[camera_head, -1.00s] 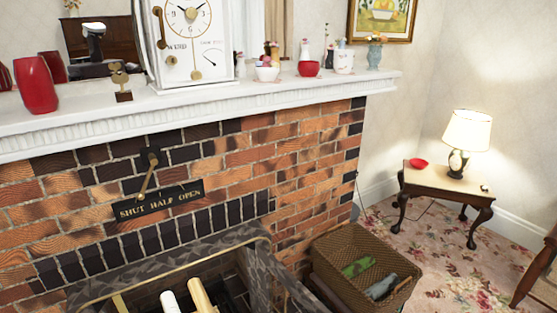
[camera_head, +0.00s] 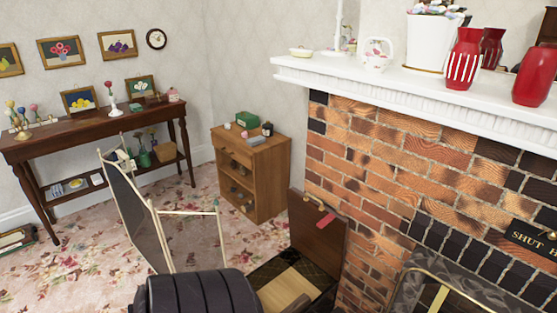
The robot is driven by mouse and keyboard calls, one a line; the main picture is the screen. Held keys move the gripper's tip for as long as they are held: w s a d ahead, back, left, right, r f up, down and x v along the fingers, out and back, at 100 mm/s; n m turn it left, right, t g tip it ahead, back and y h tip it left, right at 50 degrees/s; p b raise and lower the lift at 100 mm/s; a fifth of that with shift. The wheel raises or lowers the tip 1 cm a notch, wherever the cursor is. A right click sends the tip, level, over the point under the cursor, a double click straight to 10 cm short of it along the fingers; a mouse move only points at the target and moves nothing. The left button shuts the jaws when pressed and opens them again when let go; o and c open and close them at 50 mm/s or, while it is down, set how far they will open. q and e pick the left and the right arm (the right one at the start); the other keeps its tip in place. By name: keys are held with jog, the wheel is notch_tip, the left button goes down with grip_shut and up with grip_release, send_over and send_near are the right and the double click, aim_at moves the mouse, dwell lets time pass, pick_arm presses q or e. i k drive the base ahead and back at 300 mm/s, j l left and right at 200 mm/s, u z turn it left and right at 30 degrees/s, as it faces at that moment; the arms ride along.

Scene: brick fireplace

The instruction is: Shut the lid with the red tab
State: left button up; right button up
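A brown case (camera_head: 323,300) stands on the floor against the left end of the brick fireplace. Its lid (camera_head: 316,242) stands up, open, with a red tab (camera_head: 326,220) and a brass-coloured handle at its top edge. Pale wooden pieces (camera_head: 285,290) show inside the dark-lined case. The bottom of the picture cuts off the front of the case. Neither of my grippers shows in the head view.
A black ribbed shape, which I cannot identify, covers the bottom edge. A small wooden drawer chest (camera_head: 266,180) stands behind. The mantel (camera_head: 400,88) juts out above.

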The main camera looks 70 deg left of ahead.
aim_at(319, 232)
jog(key=u, duration=1.85)
